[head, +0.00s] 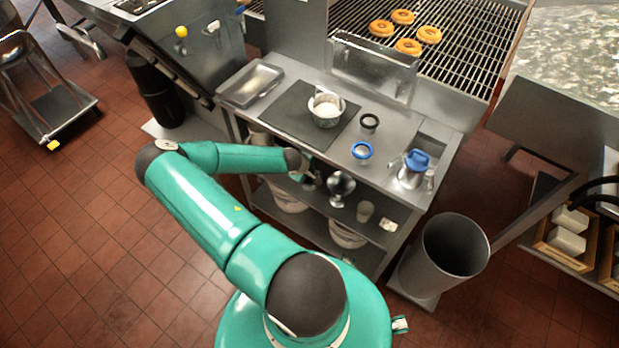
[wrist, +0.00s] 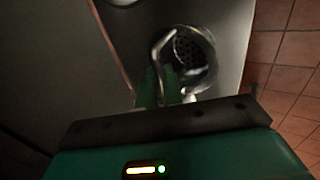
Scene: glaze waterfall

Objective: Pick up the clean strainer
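A round metal strainer (wrist: 192,57) with a perforated bowl and a bent bright handle shows in the wrist view, just beyond my gripper. In the head view, a round shiny piece that looks like this strainer (head: 341,184) is at the lower shelf level of the steel cart. My gripper (wrist: 160,84) has its two green fingers close together at the strainer's handle. Whether they press on the handle cannot be made out. In the head view my gripper (head: 308,177) is small and partly hidden by my arm, at the cart's front, left of the strainer.
The cart top (head: 395,128) holds a white-filled bowl (head: 326,111), a black ring (head: 370,121), a blue-rimmed item (head: 361,151) and a blue-lidded jug (head: 414,166). A cup (head: 365,211) stands on the shelf. A tall bin (head: 452,247) stands right.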

